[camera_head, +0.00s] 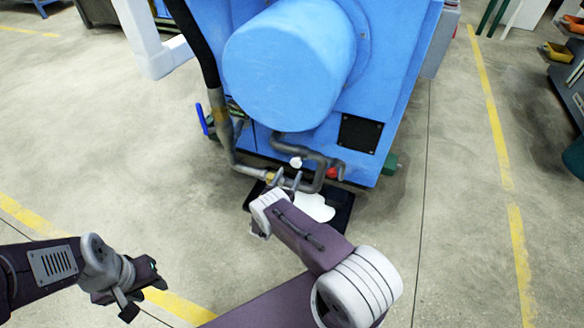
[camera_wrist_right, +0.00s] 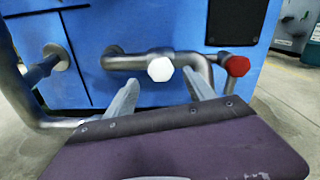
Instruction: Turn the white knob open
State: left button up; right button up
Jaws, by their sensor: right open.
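The white knob (camera_head: 296,162) sits on a grey pipe at the lower front of the blue machine (camera_head: 390,60). In the right wrist view the white knob (camera_wrist_right: 160,69) is a small hexagonal cap at the upper middle. My right gripper (camera_head: 286,180) is just below it in the head view. Its two fingers, seen in the right wrist view (camera_wrist_right: 162,86), are spread wide to either side of the knob; I cannot tell whether they reach it. My left gripper (camera_head: 140,288) is low at the left, away from the machine; its jaw state is unclear.
A red knob (camera_wrist_right: 238,66) is right of the white one on the pipework (camera_wrist_right: 120,60). A black tray (camera_head: 340,215) with white liquid lies on the floor below. A blue handle (camera_head: 201,120) stands at the machine's left. Open concrete floor surrounds it.

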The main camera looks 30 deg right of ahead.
aim_at(295, 165)
jog(key=b+x, duration=0.1)
jog(key=x, duration=0.1)
jog(key=b+x, duration=0.1)
jog(key=x, duration=0.1)
jog(key=b+x, duration=0.1)
jog(key=x, duration=0.1)
jog(key=shift+d+f, duration=0.15)
jog(key=shift+f, duration=0.1)
jog(key=shift+w+d+r, duration=0.15)
jog(key=shift+w+d, duration=0.05)
jog(key=shift+c, duration=0.3)
grip_shut()
